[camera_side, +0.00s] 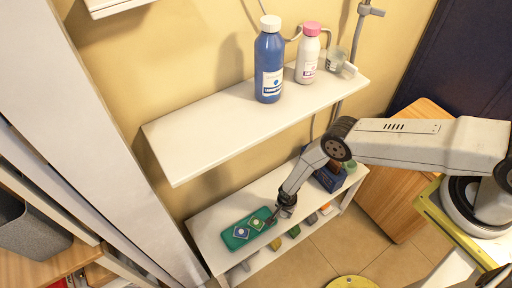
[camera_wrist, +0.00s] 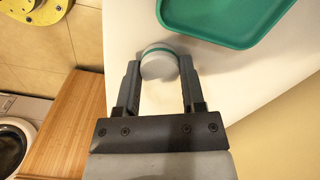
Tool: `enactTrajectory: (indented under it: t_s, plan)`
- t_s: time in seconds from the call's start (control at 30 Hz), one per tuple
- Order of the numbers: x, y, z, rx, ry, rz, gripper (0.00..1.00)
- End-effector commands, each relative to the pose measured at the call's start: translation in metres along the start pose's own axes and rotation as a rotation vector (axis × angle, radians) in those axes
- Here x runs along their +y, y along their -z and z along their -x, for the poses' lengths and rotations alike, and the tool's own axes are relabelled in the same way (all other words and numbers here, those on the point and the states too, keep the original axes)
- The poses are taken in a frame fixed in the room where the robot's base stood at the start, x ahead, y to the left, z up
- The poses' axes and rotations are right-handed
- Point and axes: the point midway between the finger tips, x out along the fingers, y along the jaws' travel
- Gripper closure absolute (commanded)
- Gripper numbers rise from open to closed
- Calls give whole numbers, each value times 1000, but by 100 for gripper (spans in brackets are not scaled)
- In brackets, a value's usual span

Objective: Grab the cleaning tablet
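A small round white-grey piece with a teal band (camera_wrist: 160,64), which looks like the cleaning tablet, is between the fingertips of my gripper (camera_wrist: 160,72) in the wrist view. One finger is close on each side of it. I cannot tell whether both fingers press on it or a thin gap is left. In the side view my gripper (camera_side: 285,205) points down at the lower shelf (camera_side: 205,225), at the right end of a green tray (camera_side: 236,236). The round piece cannot be made out there. The tray's corner also shows in the wrist view (camera_wrist: 225,18).
Two square packets (camera_side: 249,227) lie in the tray. Above, the upper shelf (camera_side: 205,130) carries a blue bottle (camera_side: 269,62) and a pink-capped bottle (camera_side: 308,55).

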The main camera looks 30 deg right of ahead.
Motion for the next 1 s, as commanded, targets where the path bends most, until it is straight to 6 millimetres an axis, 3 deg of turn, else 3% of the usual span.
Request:
enactTrajectory:
  t_s: [0.07,0.63,1.0]
  plan:
    - [0,0,0,0,0,0,100]
    - [0,0,4,0,0,0,100]
    - [-1,0,27,0,0,0,100]
